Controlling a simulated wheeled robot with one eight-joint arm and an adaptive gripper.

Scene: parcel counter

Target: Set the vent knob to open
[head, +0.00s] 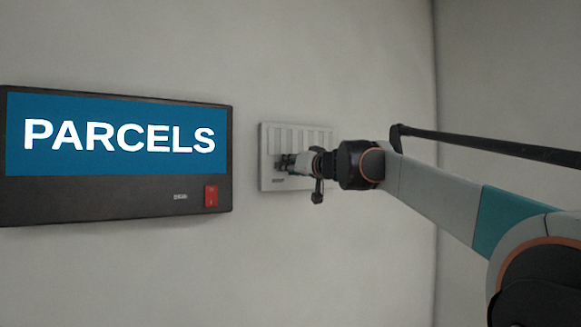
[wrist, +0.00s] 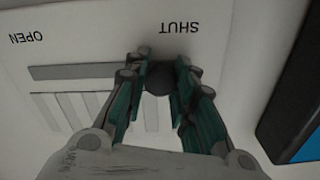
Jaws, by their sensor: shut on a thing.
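The vent (head: 267,150) is a pale slatted panel on the wall in the head view. In the wrist view its plate (wrist: 85,30) shows the labels OPEN at the left and SHUT near the middle, both upside down. The vent knob (wrist: 158,80) is dark and round and sits below the SHUT label, at the right end of a grey slot (wrist: 75,72). My gripper (wrist: 160,68) is shut on the knob, one finger on each side. In the head view my gripper (head: 285,162) is at the vent and hides most of the knob.
A dark sign box (head: 100,205) with a blue PARCELS panel hangs on the wall left of the vent. It has a red switch (head: 211,195) at its lower right. Its edge (wrist: 300,85) shows at the right in the wrist view. Bare wall lies around the vent.

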